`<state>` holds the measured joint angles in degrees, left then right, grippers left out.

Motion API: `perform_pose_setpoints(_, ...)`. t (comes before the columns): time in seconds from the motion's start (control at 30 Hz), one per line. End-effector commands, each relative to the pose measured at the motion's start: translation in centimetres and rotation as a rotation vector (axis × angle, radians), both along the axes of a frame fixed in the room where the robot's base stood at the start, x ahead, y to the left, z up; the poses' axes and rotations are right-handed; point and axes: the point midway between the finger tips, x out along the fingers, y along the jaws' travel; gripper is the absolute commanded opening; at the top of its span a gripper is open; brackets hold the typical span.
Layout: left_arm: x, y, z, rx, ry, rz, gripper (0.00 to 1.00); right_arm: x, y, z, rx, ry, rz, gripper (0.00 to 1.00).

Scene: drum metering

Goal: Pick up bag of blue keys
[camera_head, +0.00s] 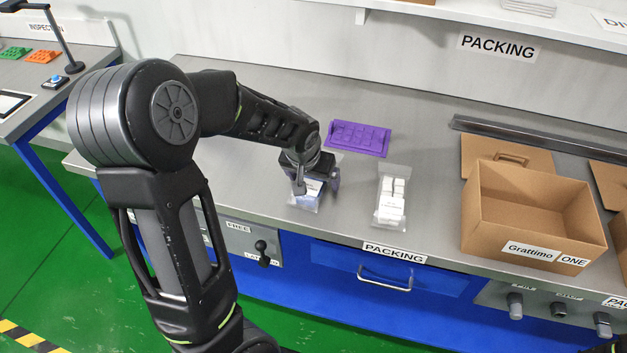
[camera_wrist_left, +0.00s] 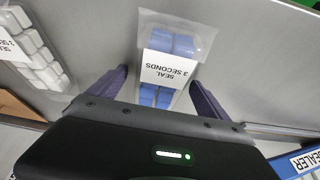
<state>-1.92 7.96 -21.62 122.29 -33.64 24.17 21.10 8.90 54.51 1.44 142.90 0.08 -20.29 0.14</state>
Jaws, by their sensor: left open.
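The bag of blue keys (camera_head: 307,201) lies on the grey packing bench, mostly hidden under my left gripper in the head view. In the left wrist view the clear bag (camera_wrist_left: 170,62) shows blue keys and a white label reading "SEAL 3 SECONDS". My left gripper (camera_head: 318,188) is open above the bag. In the left wrist view its two dark fingers (camera_wrist_left: 160,90) stand on either side of the bag's lower part, apart from it. My right gripper is not in view.
A bag of white keys (camera_head: 392,200) lies to the right. A purple tray (camera_head: 358,138) is behind. An open cardboard box (camera_head: 483,222) labelled "Grattimo ONE" stands farther right. The bench front edge, with a drawer (camera_head: 385,278), is close to the bags.

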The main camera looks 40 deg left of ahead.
Motion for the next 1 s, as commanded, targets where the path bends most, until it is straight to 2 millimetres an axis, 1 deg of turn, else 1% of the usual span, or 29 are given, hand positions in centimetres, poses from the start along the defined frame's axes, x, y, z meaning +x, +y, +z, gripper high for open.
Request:
perform_pose_setpoints(0.57, 0.05, 0.04, -0.01, 0.000, -0.002, 0.001, 0.89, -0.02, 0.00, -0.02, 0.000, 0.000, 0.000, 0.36)
perform_pose_setpoints(1.0, 0.05, 0.04, -0.01, 0.000, -0.001, 0.001, 0.54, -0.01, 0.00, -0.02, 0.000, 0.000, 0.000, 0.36)
